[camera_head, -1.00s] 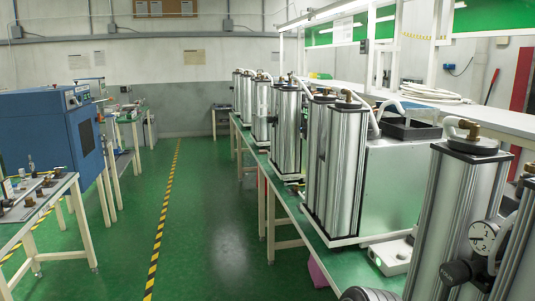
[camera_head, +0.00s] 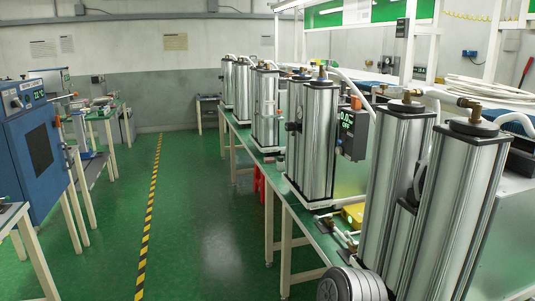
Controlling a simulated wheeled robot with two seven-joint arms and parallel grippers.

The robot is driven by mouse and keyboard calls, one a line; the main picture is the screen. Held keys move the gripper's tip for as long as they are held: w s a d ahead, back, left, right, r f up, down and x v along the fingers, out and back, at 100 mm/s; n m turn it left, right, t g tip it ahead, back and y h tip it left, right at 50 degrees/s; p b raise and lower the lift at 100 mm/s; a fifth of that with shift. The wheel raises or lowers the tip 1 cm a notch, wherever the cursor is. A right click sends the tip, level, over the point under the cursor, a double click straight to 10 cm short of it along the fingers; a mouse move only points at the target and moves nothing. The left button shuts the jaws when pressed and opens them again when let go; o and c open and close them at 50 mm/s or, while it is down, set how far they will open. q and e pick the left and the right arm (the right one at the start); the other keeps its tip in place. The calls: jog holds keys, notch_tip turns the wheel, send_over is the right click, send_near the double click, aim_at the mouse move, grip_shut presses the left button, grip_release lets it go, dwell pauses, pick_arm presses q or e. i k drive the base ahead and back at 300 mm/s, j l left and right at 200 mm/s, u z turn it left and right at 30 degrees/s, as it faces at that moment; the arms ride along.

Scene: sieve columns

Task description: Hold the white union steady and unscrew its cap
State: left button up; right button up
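Neither of my grippers is in view. I cannot pick out the white union or its cap for certain. A row of silver sieve columns stands upright along the green-topped bench on the right. The nearest pair has a front column (camera_head: 467,205) and one beside it (camera_head: 397,165), with dark top caps and brass fittings. A further column (camera_head: 313,140) stands behind them. White hoses (camera_head: 352,90) run from the column tops. Small pale fittings and tubing (camera_head: 345,236) lie low on the bench between the columns, too small to tell apart.
A black box with a green display (camera_head: 352,130) hangs by a column. A grey ribbed cylinder (camera_head: 352,285) lies at the bench's near end. A blue machine (camera_head: 38,150) stands left. The green aisle floor (camera_head: 205,230) with its yellow-black line (camera_head: 150,205) is clear. A red object (camera_head: 259,184) sits under the bench.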

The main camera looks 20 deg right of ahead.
aim_at(280, 165)
jog(key=i, duration=1.9)
jog(key=z, duration=1.2)
